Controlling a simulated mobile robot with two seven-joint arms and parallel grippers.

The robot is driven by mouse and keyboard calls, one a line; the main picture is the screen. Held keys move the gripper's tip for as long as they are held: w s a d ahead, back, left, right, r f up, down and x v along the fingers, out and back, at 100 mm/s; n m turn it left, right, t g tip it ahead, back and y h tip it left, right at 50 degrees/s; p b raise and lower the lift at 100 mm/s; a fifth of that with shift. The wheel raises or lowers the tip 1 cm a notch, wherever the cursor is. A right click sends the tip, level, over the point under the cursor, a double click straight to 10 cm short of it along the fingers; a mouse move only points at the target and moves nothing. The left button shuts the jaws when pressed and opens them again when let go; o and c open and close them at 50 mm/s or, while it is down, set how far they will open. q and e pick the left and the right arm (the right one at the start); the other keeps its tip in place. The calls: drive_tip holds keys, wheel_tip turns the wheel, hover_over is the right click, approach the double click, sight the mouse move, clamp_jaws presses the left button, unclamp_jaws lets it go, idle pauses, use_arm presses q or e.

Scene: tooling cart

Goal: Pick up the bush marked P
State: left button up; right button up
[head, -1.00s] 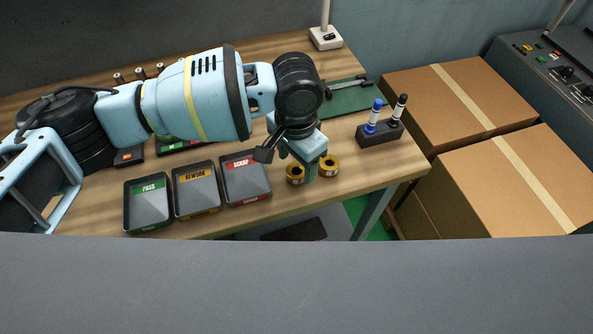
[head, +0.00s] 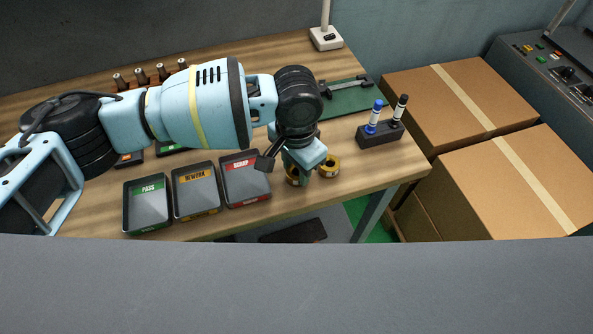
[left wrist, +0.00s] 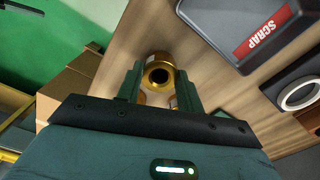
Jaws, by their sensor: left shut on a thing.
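Two brass bushes with pale labels stand near the front edge of the wooden bench. The left bush (head: 291,177) is partly hidden by my left gripper (head: 302,173), and the right bush (head: 329,167) stands apart beside it. In the left wrist view one brass bush (left wrist: 159,70) with a dark bore sits between the two fingers of my left gripper (left wrist: 158,88), which is shut on it. I cannot read a letter on either bush, so I cannot tell which is marked P. My right gripper is not in view.
Trays labelled PASS (head: 148,218), REWORK (head: 198,206) and SCRAP (head: 246,192) stand left of the bushes. A pen block (head: 380,135) with two markers is to the right. A green mat (head: 345,99) lies behind. Cardboard boxes (head: 515,180) stand beyond the bench's right edge.

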use_arm(q)
drive_tip(key=shift+r, duration=0.15)
